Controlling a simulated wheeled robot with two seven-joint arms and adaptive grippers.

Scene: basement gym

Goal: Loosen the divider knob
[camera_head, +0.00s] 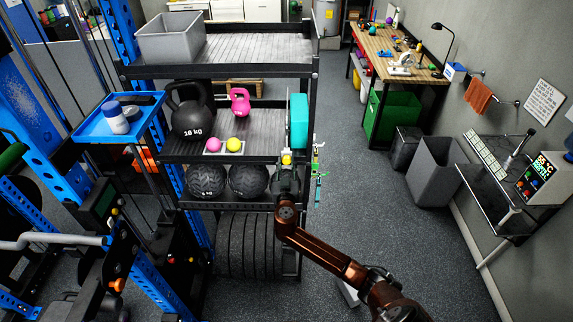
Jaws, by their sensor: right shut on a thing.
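My right arm comes in from the lower right, and my right gripper (287,168) is at the right end of the middle rack shelf. It is shut on a small yellow knob (287,159), which shows just above the fingers. The gripper hides most of the knob, so I cannot tell how far it is turned. A dark upright edge, perhaps the divider, shows above the knob beside a teal block (299,121). My left gripper is not in view.
The middle shelf (258,125) holds a black kettlebell (192,118), a pink kettlebell (240,102) and two small balls (233,145). Black medicine balls (248,181) sit below. Thin coloured bands (318,170) hang by the gripper. The floor (375,190) to the right is clear.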

